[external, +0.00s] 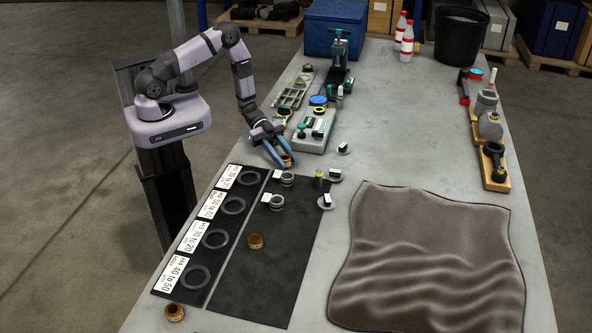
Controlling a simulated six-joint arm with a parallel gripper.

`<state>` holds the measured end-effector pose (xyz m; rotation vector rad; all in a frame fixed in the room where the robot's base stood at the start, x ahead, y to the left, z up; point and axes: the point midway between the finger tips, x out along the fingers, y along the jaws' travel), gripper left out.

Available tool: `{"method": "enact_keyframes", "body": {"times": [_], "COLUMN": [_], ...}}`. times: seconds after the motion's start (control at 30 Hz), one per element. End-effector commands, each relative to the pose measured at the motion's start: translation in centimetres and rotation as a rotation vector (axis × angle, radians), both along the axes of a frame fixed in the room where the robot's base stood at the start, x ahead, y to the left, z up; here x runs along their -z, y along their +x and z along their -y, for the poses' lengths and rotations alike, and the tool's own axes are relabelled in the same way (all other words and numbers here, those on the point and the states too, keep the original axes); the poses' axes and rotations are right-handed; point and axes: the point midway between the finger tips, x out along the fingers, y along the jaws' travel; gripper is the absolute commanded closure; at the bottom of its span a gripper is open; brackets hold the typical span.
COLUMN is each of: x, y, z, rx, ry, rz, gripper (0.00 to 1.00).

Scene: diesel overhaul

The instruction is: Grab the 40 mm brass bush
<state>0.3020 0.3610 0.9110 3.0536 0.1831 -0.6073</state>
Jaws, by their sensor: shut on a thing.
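My gripper (280,160) has blue fingers. It is low over the bench, beyond the black mat, and shut on a brass-coloured ring-shaped bush (288,161). The fingers partly hide this bush, and I cannot read its size or tell whether it touches the bench. A second brass bush (255,241) stands on the black mat. A third brass bush (174,312) stands at the near left, by the end of the labelled strip. No size marking is legible on any of them.
A black strip (228,222) with dark rings and white size labels lies left of the black mat (262,288). Grey bushes (277,203) with white tags stand on the mat. A green-and-grey tool (316,130) stands close behind my gripper. A rumpled cloth (425,255) covers the right.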

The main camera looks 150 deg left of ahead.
Motion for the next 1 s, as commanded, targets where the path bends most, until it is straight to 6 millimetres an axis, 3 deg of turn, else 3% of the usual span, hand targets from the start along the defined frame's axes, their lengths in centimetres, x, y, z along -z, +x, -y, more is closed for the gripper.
{"method": "enact_keyframes", "body": {"times": [0.27, 0.73, 1.0], "x": [-1.9, -8.0, -9.6], "y": [0.0, 0.0, 0.0], "z": [-0.1, 0.0, 0.0], "rx": [0.001, 0.000, -0.001], "ry": [0.004, 0.003, 0.001], "rz": [0.001, 0.001, 0.001], "gripper": [0.98, 0.98, 0.98]}}
